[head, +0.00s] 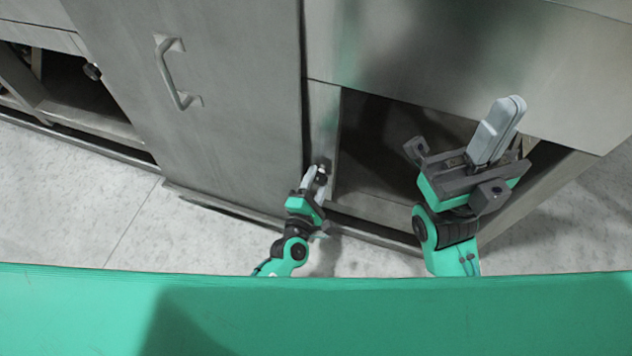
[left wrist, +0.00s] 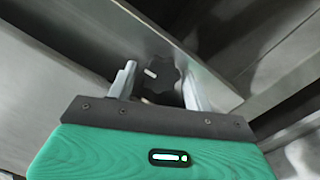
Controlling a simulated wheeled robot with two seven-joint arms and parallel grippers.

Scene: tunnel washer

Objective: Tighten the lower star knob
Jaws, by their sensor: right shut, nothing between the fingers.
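The lower star knob (left wrist: 160,74) is black and lobed with a small white mark, mounted on a grey metal post. In the head view the knob (head: 322,171) is small and partly hidden at the tips of my left gripper (head: 315,180). In the left wrist view my left gripper (left wrist: 157,88) has its fingers apart, one on each side of the knob. A gap shows at the left finger; contact at the right finger is unclear. My right gripper (head: 508,108) is shut and empty, raised in front of the open bay to the right.
A grey door panel (head: 215,120) with a bar handle (head: 174,75) stands left of the post. An open dark bay (head: 385,150) with a lower frame lies to the right. Speckled floor (head: 110,215) is clear in front.

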